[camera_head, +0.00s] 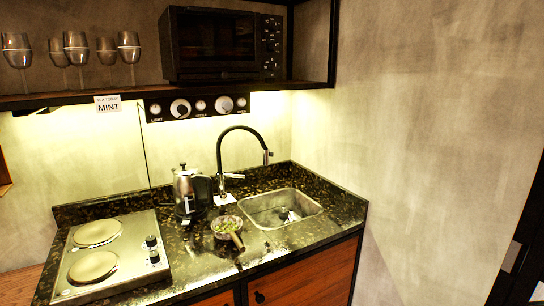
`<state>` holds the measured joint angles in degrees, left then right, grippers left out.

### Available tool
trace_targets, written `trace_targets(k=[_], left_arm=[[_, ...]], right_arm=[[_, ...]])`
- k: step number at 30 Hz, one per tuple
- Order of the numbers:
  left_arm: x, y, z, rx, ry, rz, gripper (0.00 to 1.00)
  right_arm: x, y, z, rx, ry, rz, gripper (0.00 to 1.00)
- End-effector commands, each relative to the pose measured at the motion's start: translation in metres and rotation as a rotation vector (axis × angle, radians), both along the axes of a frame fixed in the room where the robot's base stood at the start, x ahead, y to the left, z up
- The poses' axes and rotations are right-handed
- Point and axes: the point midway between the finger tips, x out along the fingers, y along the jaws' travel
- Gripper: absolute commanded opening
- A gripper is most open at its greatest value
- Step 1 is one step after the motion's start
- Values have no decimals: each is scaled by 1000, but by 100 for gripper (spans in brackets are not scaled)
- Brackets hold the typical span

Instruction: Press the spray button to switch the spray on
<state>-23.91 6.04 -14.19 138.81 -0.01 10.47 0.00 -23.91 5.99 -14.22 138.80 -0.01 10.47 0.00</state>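A black gooseneck faucet (220,150) stands behind the sink (262,201), its curved hose ending in a short metallic spray head (267,157) that points down over the basin. A spray button cannot be made out at this size. A small silver lever (234,176) sticks out to the right from the faucet's stem. No water stream is visible. Neither of my grippers shows in the view.
A hob (130,262) with two plates is at the left of the dark speckled counter. A silver kettle (187,186) and a handled bowl with green bits (226,224) stand near the sink. A knob panel (198,107) hangs under the shelf holding glasses and an oven (220,48).

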Motion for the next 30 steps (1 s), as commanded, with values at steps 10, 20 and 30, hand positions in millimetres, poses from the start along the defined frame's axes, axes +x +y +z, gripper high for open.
trace_targets(k=[10,20,30], left_arm=[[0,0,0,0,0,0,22],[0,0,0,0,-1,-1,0],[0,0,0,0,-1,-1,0]], right_arm=[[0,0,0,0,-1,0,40],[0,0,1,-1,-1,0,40],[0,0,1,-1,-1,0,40]])
